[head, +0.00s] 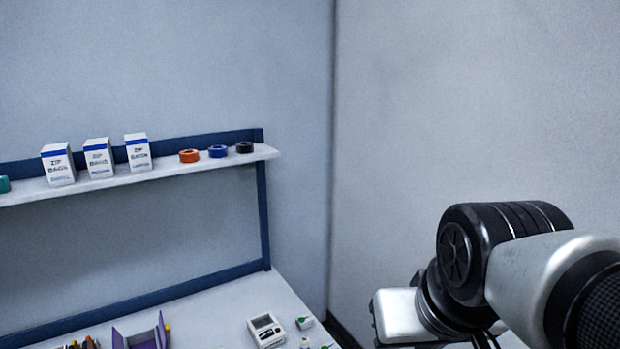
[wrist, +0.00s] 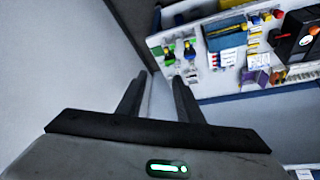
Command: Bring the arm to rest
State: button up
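My gripper (wrist: 161,77) shows in the wrist view with its two dark fingers apart and nothing between them. It is held up in the air, clear of the worktop, which lies beyond the fingertips. In the head view my arm (head: 510,255) is raised at the right, in front of the bare wall. The gripper itself is out of the head view.
A shelf (head: 220,166) with zip-bag boxes (head: 98,159) and tape rolls (head: 189,156) spans the left. On the worktop (head: 215,310) stand a white device (head: 266,329) and a purple holder (head: 146,339). A blue bin (wrist: 226,40) shows in the wrist view.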

notch_tip(320, 180, up, 18)
jog(key=s+d+p, duration=0.1)
jog(key=p, duration=1.6)
jog(key=shift+s+d+f, duration=0.15)
jog(key=shift+d+f, duration=0.05)
jog(key=shift+f, duration=0.05)
